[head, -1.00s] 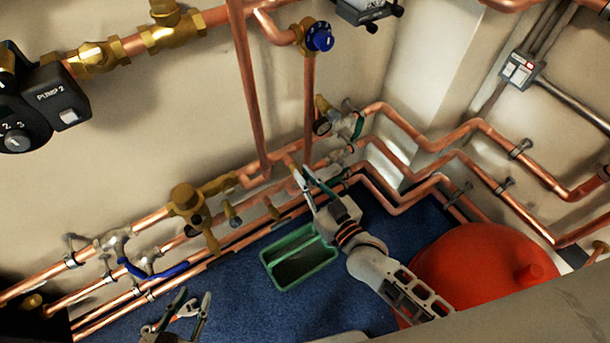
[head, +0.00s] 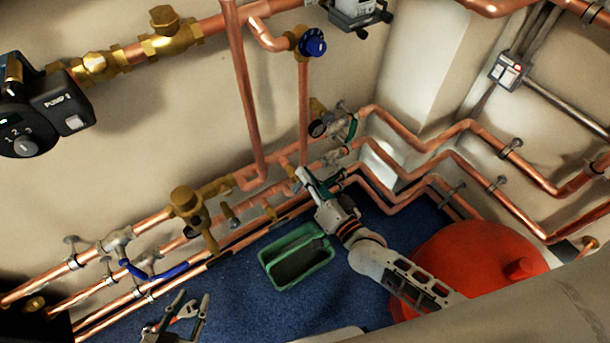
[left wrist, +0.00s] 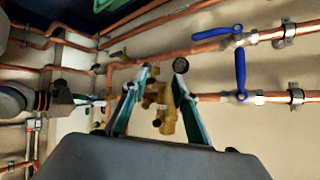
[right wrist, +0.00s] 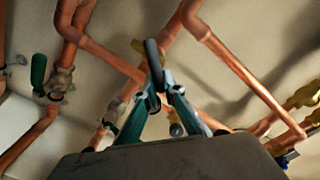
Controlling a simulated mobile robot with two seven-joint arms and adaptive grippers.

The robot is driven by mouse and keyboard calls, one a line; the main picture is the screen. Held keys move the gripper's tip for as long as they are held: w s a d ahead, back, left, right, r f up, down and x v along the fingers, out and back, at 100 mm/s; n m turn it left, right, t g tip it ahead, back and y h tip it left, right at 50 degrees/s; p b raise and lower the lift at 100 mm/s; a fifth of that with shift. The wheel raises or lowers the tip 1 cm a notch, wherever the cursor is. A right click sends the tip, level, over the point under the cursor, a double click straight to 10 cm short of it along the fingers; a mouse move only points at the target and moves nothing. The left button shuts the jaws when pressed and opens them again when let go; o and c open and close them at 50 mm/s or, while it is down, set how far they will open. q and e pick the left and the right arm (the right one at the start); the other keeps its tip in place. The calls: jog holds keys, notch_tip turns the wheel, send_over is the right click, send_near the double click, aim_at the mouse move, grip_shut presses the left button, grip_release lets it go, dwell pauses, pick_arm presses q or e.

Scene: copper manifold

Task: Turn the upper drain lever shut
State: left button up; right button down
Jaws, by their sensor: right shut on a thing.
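My right gripper (head: 304,177) is at the copper pipes low on the wall. In the right wrist view its fingertips (right wrist: 167,89) are close together at a dark, round-ended handle (right wrist: 152,60), which I take to be the upper drain lever. Brass shows beside it. The fingers cover its lower end, so its exact angle is hard to tell. In the head view the gripper hides this handle. My left gripper (head: 193,298) is open and empty at the bottom left; its parted fingers also show in the left wrist view (left wrist: 163,76).
Green-handled valves (head: 352,127) sit right of my right gripper; one green handle (right wrist: 38,70) shows in the right wrist view. A green tray (head: 268,270) lies on the blue floor. Blue levers (head: 165,270) are at left.

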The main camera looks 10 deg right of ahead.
jog(key=shift+w+d+f+m+b, duration=0.1)
jog(key=shift+f+m+b, duration=0.25)
jog(key=shift+m, duration=1.3)
jog(key=shift+s+d+f+m+b, duration=0.15)
jog(key=shift+f+m+b, duration=0.25)
jog(key=shift+m, duration=1.3)
jog(key=shift+w+d+f+m+b, duration=0.15)
jog(key=shift+f+m+b, duration=0.2)
jog(key=shift+m, duration=1.3)
jog(key=c, duration=2.1)
grip_release()
jog(key=shift+a, duration=0.1)
jog(key=shift+c, duration=0.2)
jog(key=shift+r, duration=0.1)
notch_tip(320, 180, up, 10)
jog(key=shift+f, duration=0.1)
